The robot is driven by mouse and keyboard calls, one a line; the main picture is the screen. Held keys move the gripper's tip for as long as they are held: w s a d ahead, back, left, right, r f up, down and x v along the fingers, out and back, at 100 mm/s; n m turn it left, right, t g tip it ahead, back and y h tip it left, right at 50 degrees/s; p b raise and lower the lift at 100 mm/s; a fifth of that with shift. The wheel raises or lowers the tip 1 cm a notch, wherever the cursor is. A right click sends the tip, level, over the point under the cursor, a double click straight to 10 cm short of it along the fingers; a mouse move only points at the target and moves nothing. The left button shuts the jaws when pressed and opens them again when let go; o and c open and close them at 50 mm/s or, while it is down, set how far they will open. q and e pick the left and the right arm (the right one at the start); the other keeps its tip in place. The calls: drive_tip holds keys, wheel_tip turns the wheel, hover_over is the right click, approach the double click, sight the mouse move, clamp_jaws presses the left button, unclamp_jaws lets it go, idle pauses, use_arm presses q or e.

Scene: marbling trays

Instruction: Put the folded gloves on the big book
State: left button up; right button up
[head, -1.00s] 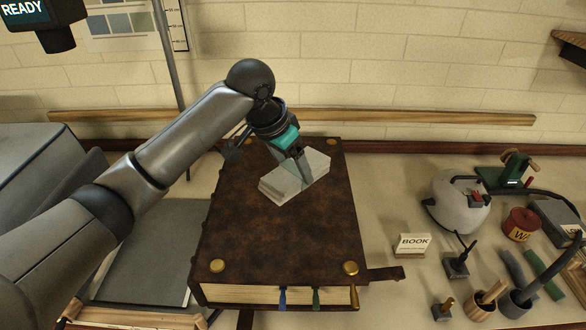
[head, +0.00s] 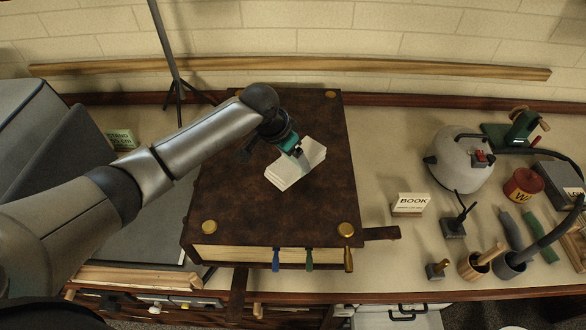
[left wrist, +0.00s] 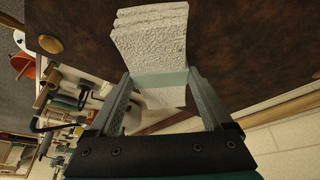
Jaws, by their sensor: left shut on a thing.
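The folded gloves (head: 290,170) are a white, layered, rough-textured bundle. In the head view they are over the far middle part of the big book (head: 265,215), a large dark brown volume with brass corner studs. My left gripper (head: 301,158) is shut on the gloves at their far right end. In the left wrist view the gloves (left wrist: 152,38) stick out from between the fingers, with the brown cover behind them. I cannot tell whether their underside touches the cover. My right gripper is not in view.
A "BOOK" sign (head: 410,204) stands right of the book. Further right are a grey-white rounded pot (head: 460,160), a red tin (head: 522,186) and several tools in holders. A wooden rail (head: 300,67) runs along the wall. Bare cover surrounds the gloves.

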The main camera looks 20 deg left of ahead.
sight(293, 168)
use_arm(q)
drive_tip(key=shift+f, duration=2.6)
drive_tip(key=shift+f, duration=0.2)
drive_tip(key=o, duration=1.1)
drive_tip(key=shift+o, duration=0.2)
drive_tip(key=shift+r, duration=0.1)
drive_tip(key=shift+r, duration=0.5)
drive_tip(key=p+v, duration=0.1)
drive_tip(key=v, duration=1)
drive_tip(key=shift+s, duration=0.15)
